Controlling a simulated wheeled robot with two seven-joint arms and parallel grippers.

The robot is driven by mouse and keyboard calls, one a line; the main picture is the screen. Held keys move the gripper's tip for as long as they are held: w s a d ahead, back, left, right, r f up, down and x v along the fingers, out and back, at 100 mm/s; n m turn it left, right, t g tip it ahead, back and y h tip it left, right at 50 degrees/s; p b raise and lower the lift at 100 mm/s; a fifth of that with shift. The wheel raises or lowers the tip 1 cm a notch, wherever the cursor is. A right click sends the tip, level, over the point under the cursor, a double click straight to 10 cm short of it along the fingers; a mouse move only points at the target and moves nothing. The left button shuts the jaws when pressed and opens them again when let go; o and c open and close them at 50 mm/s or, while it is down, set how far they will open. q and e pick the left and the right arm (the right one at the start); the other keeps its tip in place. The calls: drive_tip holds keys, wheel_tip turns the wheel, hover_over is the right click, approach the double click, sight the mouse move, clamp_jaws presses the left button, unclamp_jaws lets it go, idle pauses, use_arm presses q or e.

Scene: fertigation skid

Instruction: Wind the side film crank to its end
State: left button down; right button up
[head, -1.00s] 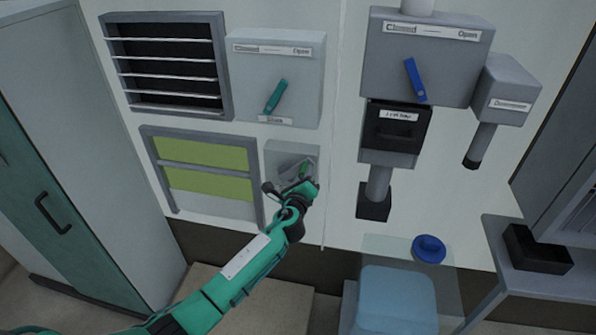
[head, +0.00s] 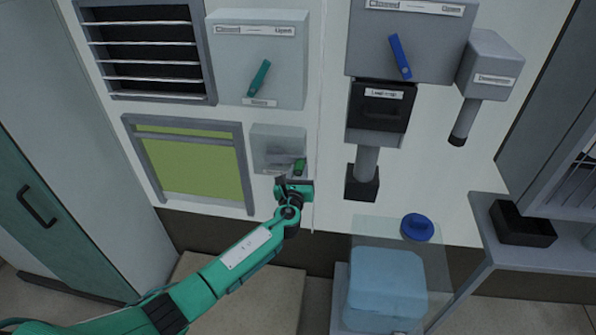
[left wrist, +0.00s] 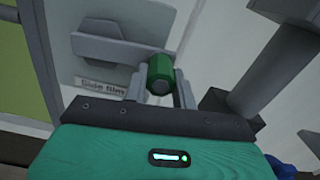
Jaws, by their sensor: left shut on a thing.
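The side film crank is a grey arm with a green knob (head: 299,167) on a pale box (head: 266,140) on the wall. In the left wrist view the green knob (left wrist: 160,72) sits between my two grey fingers, and the grey crank arm (left wrist: 108,48) reaches left from behind it. A "Side film" label (left wrist: 102,86) shows below the arm. My left gripper (left wrist: 162,88) is shut on the knob; it also shows in the head view (head: 294,180). The framed window (head: 190,165) left of the crank has green film over nearly its whole opening. My right gripper is not in view.
A box with a teal lever (head: 259,78) is above the crank. A grey box with a blue lever (head: 400,56) and a black-fronted unit (head: 381,106) are to the right.

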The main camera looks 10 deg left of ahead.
use_arm(q)
drive_tip(key=shift+s+f, duration=0.1)
drive_tip(key=shift+f, duration=0.5)
drive_tip(key=c, duration=1.1)
unclamp_jaws()
drive_tip(key=shift+c, duration=0.2)
drive_tip(key=shift+r, duration=0.15)
drive_tip(key=s+b, duration=0.1)
drive_tip(key=s, duration=1.2)
drive_tip(key=shift+s+d, duration=0.35)
drive_tip(key=shift+d, duration=0.05)
